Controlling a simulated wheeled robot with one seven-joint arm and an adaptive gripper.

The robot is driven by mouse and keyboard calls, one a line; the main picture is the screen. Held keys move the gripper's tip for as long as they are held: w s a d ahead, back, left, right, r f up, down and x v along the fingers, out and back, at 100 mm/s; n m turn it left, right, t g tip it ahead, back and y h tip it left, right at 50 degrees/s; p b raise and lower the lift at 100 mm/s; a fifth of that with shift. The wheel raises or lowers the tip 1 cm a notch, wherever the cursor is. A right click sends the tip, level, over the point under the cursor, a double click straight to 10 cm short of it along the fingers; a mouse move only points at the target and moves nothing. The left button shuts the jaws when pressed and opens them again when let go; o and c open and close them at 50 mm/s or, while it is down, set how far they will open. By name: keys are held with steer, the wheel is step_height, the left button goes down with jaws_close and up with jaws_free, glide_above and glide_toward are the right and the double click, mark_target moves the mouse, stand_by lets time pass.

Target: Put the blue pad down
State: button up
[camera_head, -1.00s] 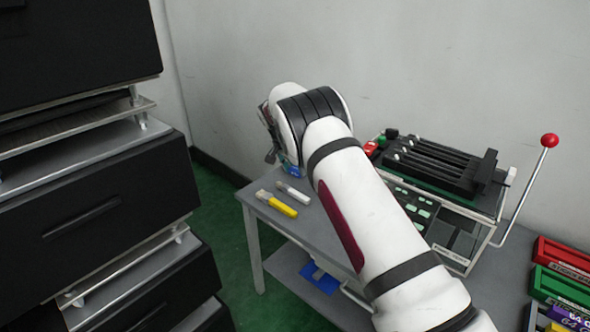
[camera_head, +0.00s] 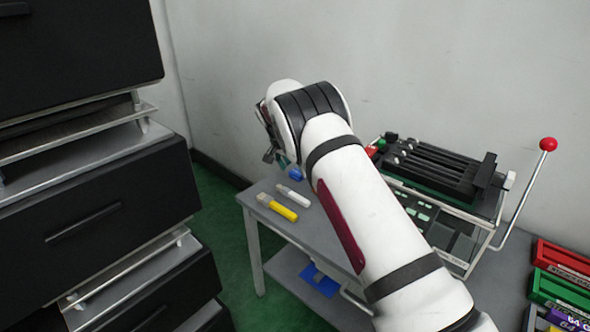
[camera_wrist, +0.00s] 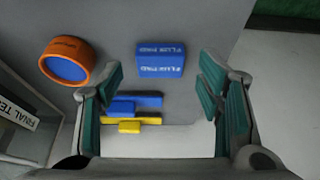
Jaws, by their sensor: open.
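The blue pad (camera_wrist: 160,59), with white lettering on it, lies flat on the grey table top (camera_wrist: 190,25) in the wrist view. In the head view a small blue patch, which looks like the pad (camera_head: 295,174), shows on the table just below my gripper (camera_head: 267,145). In the wrist view my gripper (camera_wrist: 160,76) is open, its green-lined fingers spread wide to either side. Nothing is held between them. The pad lies beyond the fingertips and looks apart from both. In the head view my wrist hides most of the fingers.
An orange ring with a blue middle (camera_wrist: 67,62) lies left of the pad. Blue and yellow pieces (camera_wrist: 130,122) lie nearer. A black-topped fixture (camera_head: 440,165) with a red-knobbed lever (camera_head: 547,145) stands right. Drawers (camera_head: 100,210) stand left. Red and green bins (camera_head: 560,275) are at right.

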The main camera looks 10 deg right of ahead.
steer(key=p+v, duration=0.3)
steer(key=v, duration=0.8)
steer(key=shift+s+r, duration=0.2)
steer(key=shift+s, duration=0.05)
steer(key=s+d+r+n+g+y, duration=0.1)
steer(key=s+d+r+n, duration=0.15)
steer(key=s+r, duration=0.9)
steer(key=s+d+r+n+g+y, duration=0.1)
steer(key=s+d+r+n+y, duration=0.15)
steer(key=s+r, duration=0.9)
steer(key=s+f+n, duration=0.2)
steer(key=s, duration=1)
steer(key=s+f+n, duration=0.2)
steer(key=s+f, duration=0.1)
steer(key=s, duration=1)
steer(key=s+f+n, duration=0.1)
steer(key=s+f, duration=0.2)
steer(key=s, duration=1)
steer(key=shift+a+n, duration=0.3)
steer(key=shift+n, duration=0.1)
steer(key=shift+f, duration=0.1)
